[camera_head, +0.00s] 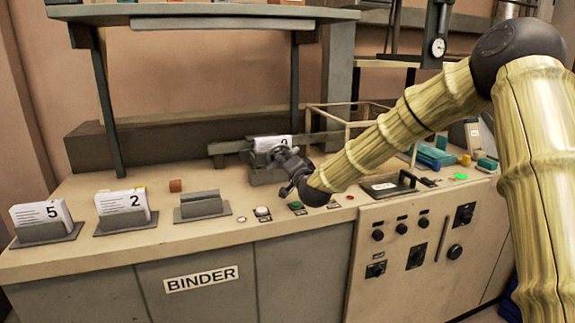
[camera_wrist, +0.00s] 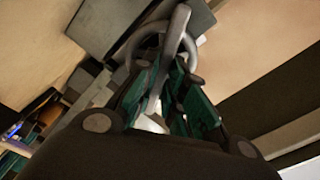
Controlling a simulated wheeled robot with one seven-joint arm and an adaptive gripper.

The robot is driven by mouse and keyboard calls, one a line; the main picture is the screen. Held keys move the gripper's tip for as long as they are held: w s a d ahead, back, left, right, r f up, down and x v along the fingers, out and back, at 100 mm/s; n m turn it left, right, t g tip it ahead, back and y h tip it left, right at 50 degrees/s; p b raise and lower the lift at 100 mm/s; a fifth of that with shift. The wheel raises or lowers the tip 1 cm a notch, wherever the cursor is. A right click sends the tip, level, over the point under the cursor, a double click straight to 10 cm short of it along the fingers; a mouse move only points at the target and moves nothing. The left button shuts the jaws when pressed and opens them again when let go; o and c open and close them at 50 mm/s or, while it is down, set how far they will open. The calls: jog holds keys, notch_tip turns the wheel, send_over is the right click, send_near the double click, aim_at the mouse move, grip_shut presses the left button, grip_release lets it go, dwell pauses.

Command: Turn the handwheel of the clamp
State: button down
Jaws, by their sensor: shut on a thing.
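The clamp (camera_head: 258,175) is a dark grey block on the counter in the head view, with a numbered white paper stack (camera_head: 272,143) in it. Its number is partly covered. The handwheel (camera_head: 284,154) is on the clamp's near side, largely hidden by my gripper (camera_head: 290,172).
Paper stacks marked 5 (camera_head: 42,214) and 2 (camera_head: 124,203) stand in holders at the left. An empty holder (camera_head: 201,206) stands beside them. Buttons (camera_head: 262,212) line the counter's front edge. A shelf (camera_head: 205,13) overhangs the back. A wire frame (camera_head: 345,122) stands behind my arm.

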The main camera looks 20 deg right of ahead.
jog(key=shift+s+f+n, duration=0.1)
jog(key=shift+f+n, duration=0.2)
jog(key=shift+n, duration=0.6)
jog(key=shift+a+b, duration=0.1)
jog(key=shift+b, duration=0.2)
jog(key=c, duration=1.6)
grip_release()
jog(key=shift+o, duration=0.6)
jog(key=shift+r, duration=0.2)
jog(key=s, duration=1.2)
jog(key=shift+d, duration=0.25)
jog(key=shift+d, duration=0.1)
